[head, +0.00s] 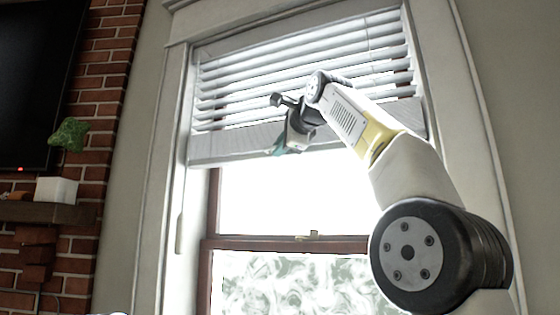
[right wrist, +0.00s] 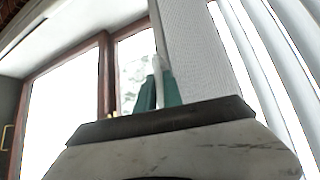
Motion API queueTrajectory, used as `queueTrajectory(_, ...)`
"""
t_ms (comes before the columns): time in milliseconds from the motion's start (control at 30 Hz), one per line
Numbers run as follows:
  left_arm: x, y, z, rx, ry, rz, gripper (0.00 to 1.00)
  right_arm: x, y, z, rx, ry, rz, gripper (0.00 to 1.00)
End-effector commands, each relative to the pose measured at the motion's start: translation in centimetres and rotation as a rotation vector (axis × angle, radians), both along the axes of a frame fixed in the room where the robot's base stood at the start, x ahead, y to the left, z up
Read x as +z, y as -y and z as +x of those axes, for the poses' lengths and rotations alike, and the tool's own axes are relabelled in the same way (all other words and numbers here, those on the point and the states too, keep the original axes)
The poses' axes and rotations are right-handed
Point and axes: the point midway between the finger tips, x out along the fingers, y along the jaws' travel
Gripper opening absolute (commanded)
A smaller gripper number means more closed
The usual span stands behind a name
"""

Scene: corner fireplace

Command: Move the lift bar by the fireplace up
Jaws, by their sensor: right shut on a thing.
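The window blind (head: 300,65) by the brick fireplace is partly raised. Its pale lift bar (head: 226,146) runs across the bottom of the slats, tilted in the head view. My right gripper (head: 282,150) is at the middle of the bar's lower edge, shut on it. In the right wrist view the green fingertips (right wrist: 159,92) close around a thin white edge beside the grey face of the bar (right wrist: 200,60). The exact contact is partly hidden by the gripper body. My left gripper is in neither view.
The brown-framed window (head: 285,243) below the blind is unobstructed. Pale trim borders it on both sides.

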Motion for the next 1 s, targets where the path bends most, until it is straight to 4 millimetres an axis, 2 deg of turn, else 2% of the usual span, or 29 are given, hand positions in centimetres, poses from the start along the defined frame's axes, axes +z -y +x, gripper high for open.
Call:
queueTrajectory(33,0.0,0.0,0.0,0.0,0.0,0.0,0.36,0.6,0.2,0.0,-0.005,0.017,0.004,0.0)
queueTrajectory(333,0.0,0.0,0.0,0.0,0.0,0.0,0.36,0.8,0.3,-0.1,-0.006,0.023,0.006,0.0)
queueTrajectory(367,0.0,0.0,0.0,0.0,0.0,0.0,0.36,0.7,0.3,-0.1,-0.006,0.022,0.005,0.17)
queueTrajectory(433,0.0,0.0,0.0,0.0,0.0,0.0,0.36,0.7,0.3,-0.1,-0.006,0.021,0.005,0.3)
queueTrajectory(467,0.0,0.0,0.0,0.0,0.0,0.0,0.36,0.7,0.3,-0.1,-0.006,0.02,0.005,0.32)
queueTrajectory(767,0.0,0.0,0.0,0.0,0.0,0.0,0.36,0.5,0.2,-0.2,-0.003,0.014,0.004,0.32)
queueTrajectory(867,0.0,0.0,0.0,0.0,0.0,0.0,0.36,0.6,0.5,-0.8,-0.003,0.014,0.004,0.32)
queueTrajectory(1000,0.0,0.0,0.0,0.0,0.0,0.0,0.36,1.0,1.3,-2.7,-0.003,0.016,0.004,0.32)
